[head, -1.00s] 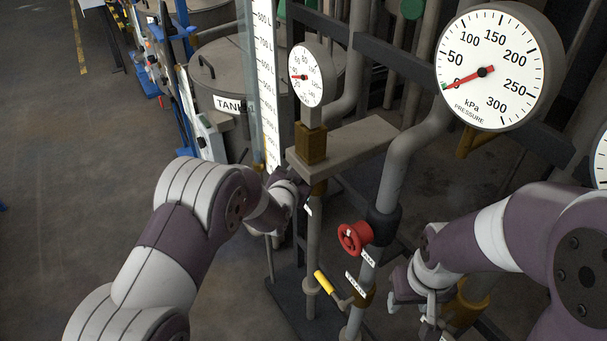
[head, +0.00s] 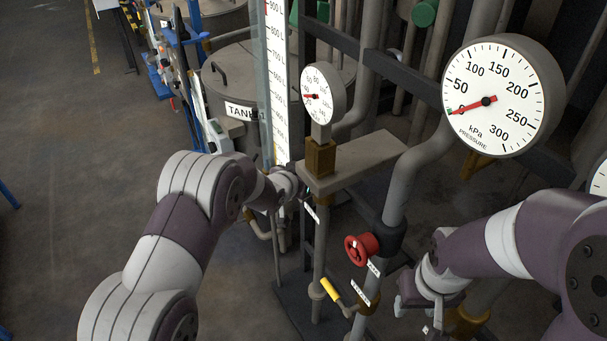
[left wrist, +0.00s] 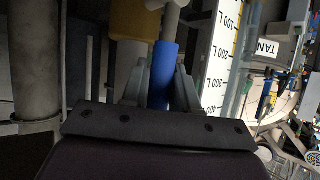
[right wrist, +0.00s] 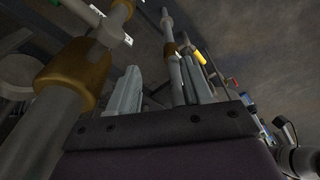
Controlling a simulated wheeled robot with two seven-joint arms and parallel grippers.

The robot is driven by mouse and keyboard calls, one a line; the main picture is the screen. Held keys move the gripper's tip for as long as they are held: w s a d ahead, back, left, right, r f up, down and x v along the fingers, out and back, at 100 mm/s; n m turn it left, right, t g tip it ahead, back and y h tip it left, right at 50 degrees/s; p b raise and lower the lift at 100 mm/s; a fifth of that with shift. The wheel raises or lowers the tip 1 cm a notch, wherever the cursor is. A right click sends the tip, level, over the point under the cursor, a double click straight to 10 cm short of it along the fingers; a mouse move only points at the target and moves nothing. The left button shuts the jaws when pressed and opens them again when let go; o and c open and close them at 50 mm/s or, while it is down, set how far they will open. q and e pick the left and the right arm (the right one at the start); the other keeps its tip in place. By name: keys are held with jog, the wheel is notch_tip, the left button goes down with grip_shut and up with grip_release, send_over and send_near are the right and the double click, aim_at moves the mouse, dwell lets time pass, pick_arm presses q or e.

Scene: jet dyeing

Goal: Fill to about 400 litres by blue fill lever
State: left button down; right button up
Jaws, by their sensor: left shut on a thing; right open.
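My left gripper (left wrist: 160,80) is shut on the blue fill lever (left wrist: 163,62), with one finger on each side of it. In the head view my left wrist mostly hides this gripper and the lever, below the bracket of the small dial. The white litre scale (head: 275,70) stands upright beside a clear sight tube (head: 259,60). The scale also shows in the left wrist view (left wrist: 222,60); I cannot clearly read the liquid level. My right gripper (right wrist: 160,85) is open and empty, at the lower right of the head view near the pipes.
A red knob (head: 360,248) and a yellow-handled lever (head: 330,290) sit on the pipes between my arms. A small dial (head: 322,93) and a large pressure dial (head: 500,95), reading near zero, are above. A labelled tank (head: 230,75) stands behind; floor at left is clear.

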pick_arm(q)
jog(key=c, duration=0.9)
grip_release()
jog(key=shift+c, duration=0.2)
jog(key=b+v, duration=0.2)
jog(key=v, duration=1)
jog(key=shift+s+a, duration=0.2)
jog(key=shift+s, duration=0.05)
jog(key=shift+r, duration=0.15)
